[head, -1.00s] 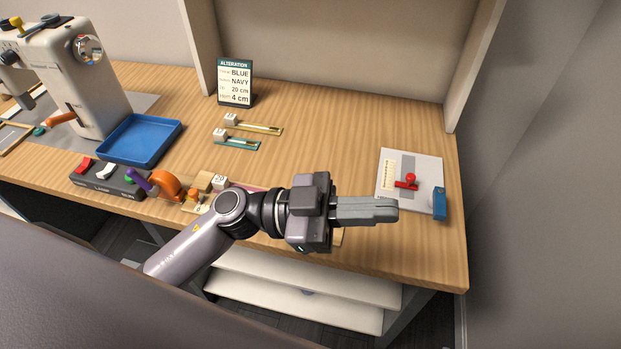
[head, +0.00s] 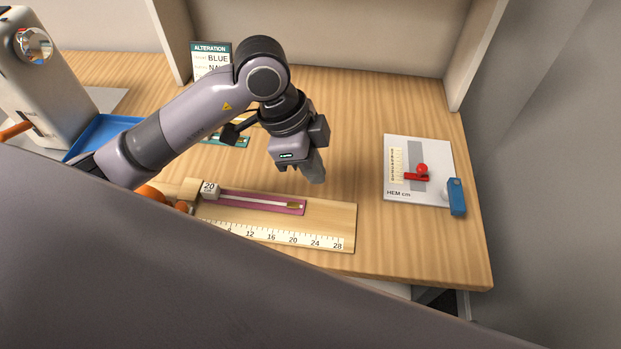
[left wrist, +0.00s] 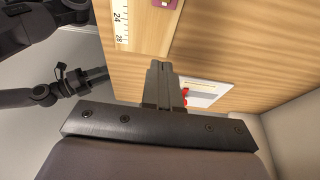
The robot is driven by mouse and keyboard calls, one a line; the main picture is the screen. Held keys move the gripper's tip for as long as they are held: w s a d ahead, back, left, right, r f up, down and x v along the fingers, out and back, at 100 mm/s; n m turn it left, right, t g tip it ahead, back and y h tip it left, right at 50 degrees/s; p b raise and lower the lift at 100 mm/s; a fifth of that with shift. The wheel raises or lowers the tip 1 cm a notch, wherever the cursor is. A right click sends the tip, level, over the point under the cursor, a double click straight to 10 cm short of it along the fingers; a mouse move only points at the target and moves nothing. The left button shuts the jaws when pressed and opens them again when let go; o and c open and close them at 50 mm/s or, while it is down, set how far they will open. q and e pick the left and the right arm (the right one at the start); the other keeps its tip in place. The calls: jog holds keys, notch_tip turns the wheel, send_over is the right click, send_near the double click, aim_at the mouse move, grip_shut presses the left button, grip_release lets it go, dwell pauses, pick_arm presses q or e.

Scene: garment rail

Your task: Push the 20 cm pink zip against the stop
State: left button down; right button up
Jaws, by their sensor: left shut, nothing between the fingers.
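The pink zip (head: 265,204) lies along the measuring board (head: 335,212), its white block marked 20 (head: 210,189) at its left end. A wooden block (head: 187,192), seemingly the stop, stands just left of that block; I cannot tell whether they touch. My left gripper (head: 316,178) points down, shut and empty, above the table just beyond the zip's right end, apart from it. In the left wrist view its fingers (left wrist: 160,68) are together, and a corner of the zip (left wrist: 165,3) shows at the top. My right gripper (left wrist: 98,76) seems to show there, dark and unclear.
A ruler strip (head: 271,237) runs along the board's front. A teal zip (head: 232,140) lies behind my left arm, near the order card (head: 208,57). The table between board and gauge is clear.

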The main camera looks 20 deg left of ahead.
aim_at(314, 209)
pick_arm(q)
jog(key=x, duration=0.8)
jog(key=shift+s+d+f+b, duration=0.1)
jog(key=shift+d+f+b, duration=0.1)
jog(key=shift+f+b, duration=0.1)
jog(key=shift+s+a+f+p, duration=0.15)
jog(key=shift+a+f, duration=0.05)
jog(key=shift+a, duration=0.4)
jog(key=shift+s+a+f+p, duration=0.15)
jog(key=shift+a, duration=0.5)
jog(key=shift+s+a, duration=0.1)
jog(key=shift+a, duration=0.45)
